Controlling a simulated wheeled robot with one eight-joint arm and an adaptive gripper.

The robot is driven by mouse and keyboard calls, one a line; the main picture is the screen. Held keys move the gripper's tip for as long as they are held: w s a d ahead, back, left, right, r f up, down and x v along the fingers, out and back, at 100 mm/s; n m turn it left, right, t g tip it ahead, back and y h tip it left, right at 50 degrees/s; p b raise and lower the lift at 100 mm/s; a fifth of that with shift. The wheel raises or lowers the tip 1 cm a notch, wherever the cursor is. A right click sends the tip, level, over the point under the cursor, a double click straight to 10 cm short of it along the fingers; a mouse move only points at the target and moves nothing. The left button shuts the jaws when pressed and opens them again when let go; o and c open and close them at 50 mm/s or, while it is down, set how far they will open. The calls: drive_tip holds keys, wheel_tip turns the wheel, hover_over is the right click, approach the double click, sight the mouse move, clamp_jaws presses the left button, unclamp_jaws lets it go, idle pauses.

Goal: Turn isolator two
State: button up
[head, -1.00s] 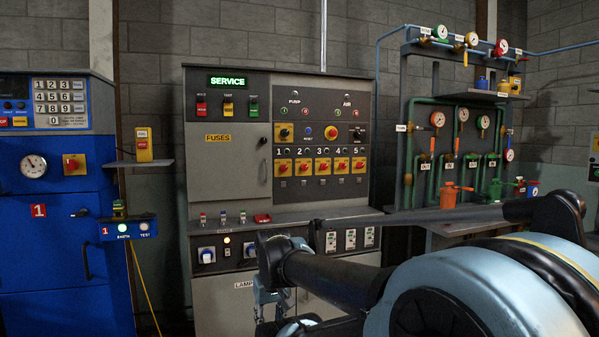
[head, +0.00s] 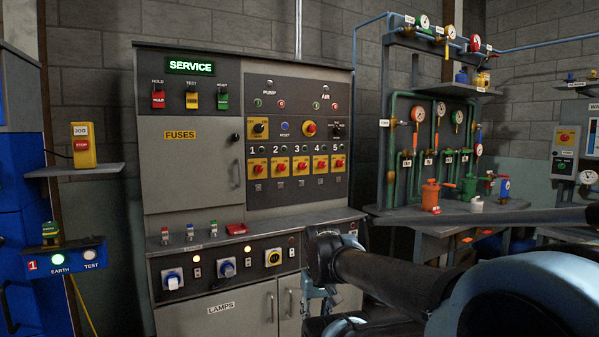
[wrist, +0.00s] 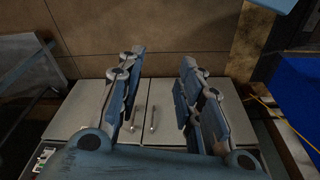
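Isolator two (head: 281,167) is a red knob on a yellow plate under the number 2, second from the left in a numbered row on the grey control cabinet (head: 205,210) in the head view. My gripper (wrist: 163,68) is open and empty in the wrist view, its two blue-grey fingers spread apart. It points toward the cabinet's grey lower doors (wrist: 159,98), which have two handles. In the head view my arm crosses the lower right, and the gripper is mostly hidden behind it, low and well below the row. Nothing touches isolator two.
A shelf edge with switches and plugs (head: 250,232) juts out below the panel. A blue cabinet (head: 25,200) and a small shelf (head: 75,170) stand at left. Green pipework with orange valves (head: 430,195) stands at right.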

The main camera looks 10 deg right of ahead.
drive_tip(key=shift+w, duration=0.2)
drive_tip(key=shift+o, duration=0.6)
drive_tip(key=o, duration=0.4)
drive_tip(key=shift+s+r, duration=0.2)
drive_tip(key=w+a+r+m+t+y, duration=0.35)
drive_tip(key=w+r+m, duration=0.55)
drive_tip(key=w, duration=0.6)
drive_tip(key=w+a+r+m+t+y, duration=0.35)
drive_tip(key=w+r+m, duration=0.25)
drive_tip(key=w+r, duration=0.6)
drive_tip(key=m+t+h, duration=0.1)
drive_tip(key=m+t, duration=0.7)
drive_tip(key=m, duration=1.2)
approach(283, 168)
drive_tip(key=x, duration=1)
drive_tip(key=shift+w, duration=0.1)
